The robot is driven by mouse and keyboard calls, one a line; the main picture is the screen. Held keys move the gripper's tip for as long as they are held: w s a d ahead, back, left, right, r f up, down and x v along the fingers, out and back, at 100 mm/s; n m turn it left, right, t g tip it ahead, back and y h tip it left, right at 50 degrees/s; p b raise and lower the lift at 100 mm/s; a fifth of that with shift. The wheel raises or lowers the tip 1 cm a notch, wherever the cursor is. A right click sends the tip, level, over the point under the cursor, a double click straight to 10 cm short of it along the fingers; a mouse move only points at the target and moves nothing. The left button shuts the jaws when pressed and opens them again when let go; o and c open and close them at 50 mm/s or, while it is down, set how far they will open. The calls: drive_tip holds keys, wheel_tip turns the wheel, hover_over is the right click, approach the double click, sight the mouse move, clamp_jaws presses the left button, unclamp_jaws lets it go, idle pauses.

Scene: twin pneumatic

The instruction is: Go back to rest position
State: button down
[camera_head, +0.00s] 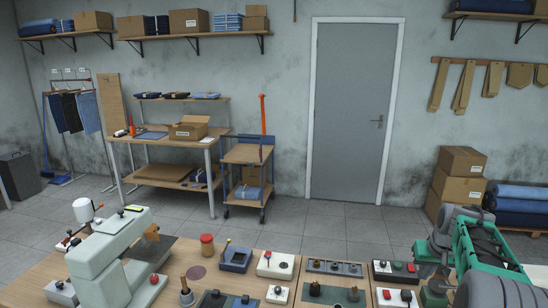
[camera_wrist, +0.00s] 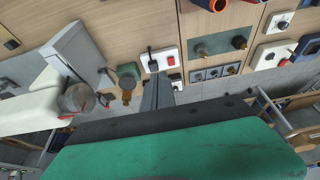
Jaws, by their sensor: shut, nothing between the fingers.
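My gripper shows in the wrist view as a wide green and black body with narrow grey fingers (camera_wrist: 158,92) held together and empty, over the workbench edge. In the head view my green and grey arm is at the lower right, over the right end of the wooden workbench (camera_head: 338,265). The fingertips are hard to make out there. The workbench top (camera_wrist: 217,26) also fills the upper part of the wrist view.
A pale green machine (camera_head: 105,262) stands at the bench's left. Control boxes, including a white one with a red button (camera_head: 275,264) and a black-and-white one (camera_head: 395,272), line the bench. A red-lidded jar (camera_head: 207,245) stands near its back edge. Open floor (camera_head: 330,225) lies behind, before the door.

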drive_tip(key=s+a+n+g, duration=0.1)
drive_tip(key=s+a, duration=0.7)
drive_tip(key=a, duration=0.3)
drive_tip(key=s+a+n+g, duration=0.1)
drive_tip(key=s+a, duration=0.7)
drive_tip(key=a, duration=0.4)
drive_tip(key=s+a+f+y, duration=0.1)
drive_tip(key=s+a+f, duration=0.1)
drive_tip(key=s, duration=0.3)
drive_tip(key=s+a+f, duration=0.2)
drive_tip(key=s+a, duration=0.1)
drive_tip(key=s, duration=0.2)
wheel_tip(320, 180, down, 6)
drive_tip(key=w+t+b, duration=0.1)
drive_tip(key=b, duration=0.9)
drive_tip(key=shift+w+d+n, duration=0.3)
drive_tip(key=shift+w, duration=0.1)
